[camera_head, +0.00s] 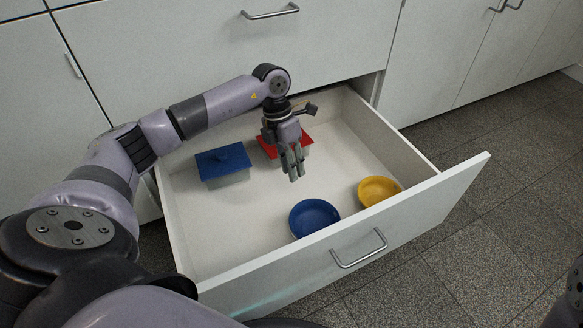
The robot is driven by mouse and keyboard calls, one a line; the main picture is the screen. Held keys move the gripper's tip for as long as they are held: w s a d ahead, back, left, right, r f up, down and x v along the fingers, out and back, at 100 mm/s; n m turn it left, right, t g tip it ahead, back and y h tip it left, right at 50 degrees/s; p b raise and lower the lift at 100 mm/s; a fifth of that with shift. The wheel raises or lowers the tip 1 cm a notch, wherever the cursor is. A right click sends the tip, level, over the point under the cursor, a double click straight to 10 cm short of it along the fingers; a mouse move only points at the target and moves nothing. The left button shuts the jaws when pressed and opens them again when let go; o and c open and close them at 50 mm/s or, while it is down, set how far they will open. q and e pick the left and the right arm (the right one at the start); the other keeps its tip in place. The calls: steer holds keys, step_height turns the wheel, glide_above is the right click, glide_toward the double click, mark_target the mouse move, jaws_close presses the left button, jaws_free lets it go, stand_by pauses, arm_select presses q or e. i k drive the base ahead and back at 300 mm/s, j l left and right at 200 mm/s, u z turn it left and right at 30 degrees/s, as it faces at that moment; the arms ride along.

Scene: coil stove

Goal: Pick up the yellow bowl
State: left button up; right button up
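The yellow bowl (378,191) sits in the front right corner of the open drawer (245,234), near its front panel. My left gripper (292,170) hangs over the middle of the drawer, pointing down, to the left of the yellow bowl and apart from it. Its fingers look close together, and I cannot tell whether they are open or shut. Nothing is visible in them. At the far right edge a dark piece of my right arm shows, but the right gripper does not.
A blue bowl (314,217) stands left of the yellow bowl. A blue lidded box (223,164) and a red object (267,149), partly hidden by my gripper, are farther back. The drawer's walls and front panel (440,211) surround them. The middle floor is clear.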

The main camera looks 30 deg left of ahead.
mark_target(373, 191)
steer(key=k+j, duration=0.75)
steer(key=k, duration=0.1)
